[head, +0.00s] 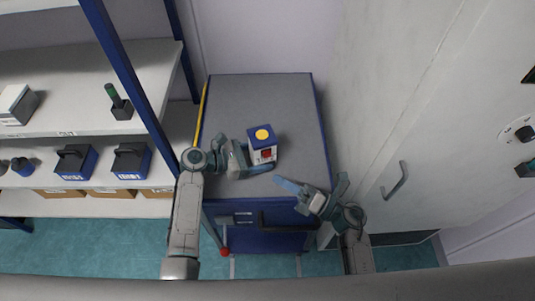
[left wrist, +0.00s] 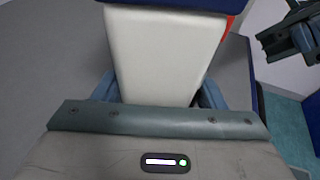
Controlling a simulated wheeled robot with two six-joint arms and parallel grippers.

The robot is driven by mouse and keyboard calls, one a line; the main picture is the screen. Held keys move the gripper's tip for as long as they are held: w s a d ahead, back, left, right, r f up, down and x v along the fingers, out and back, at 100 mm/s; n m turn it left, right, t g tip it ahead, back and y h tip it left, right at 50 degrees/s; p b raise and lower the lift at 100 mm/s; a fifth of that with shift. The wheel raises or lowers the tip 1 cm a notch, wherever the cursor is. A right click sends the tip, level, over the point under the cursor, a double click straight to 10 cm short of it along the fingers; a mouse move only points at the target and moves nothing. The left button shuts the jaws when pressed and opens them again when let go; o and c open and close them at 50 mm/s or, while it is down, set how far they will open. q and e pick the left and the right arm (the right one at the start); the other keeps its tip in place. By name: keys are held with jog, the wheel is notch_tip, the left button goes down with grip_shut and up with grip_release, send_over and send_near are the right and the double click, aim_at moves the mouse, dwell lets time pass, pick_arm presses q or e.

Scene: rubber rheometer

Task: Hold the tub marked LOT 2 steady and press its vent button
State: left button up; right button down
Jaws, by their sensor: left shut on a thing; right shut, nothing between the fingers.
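A small tub (head: 257,151), blue and white with a red patch on its front, stands near the front edge of the grey top. A round yellow button (head: 262,134) shows on its top; no lot marking is readable. My left gripper (head: 245,160) is shut on the tub from its left side. In the left wrist view, the tub's white wall (left wrist: 165,50) lies between the fingers, with blue at the top and red at the right. My right gripper (head: 284,184) is shut and empty, in front of the tub to its lower right, apart from it.
The tub stands on a blue cabinet with a grey top (head: 265,98), clear behind the tub. A shelf rack (head: 60,75) with boxes and dark-handled blue containers (head: 76,160) stands at the left. A pale cabinet with a handle (head: 395,180) bounds the right.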

jog(key=shift+s, duration=0.25)
pick_arm(q)
jog(key=o, duration=0.8)
jog(key=shift+o, duration=0.2)
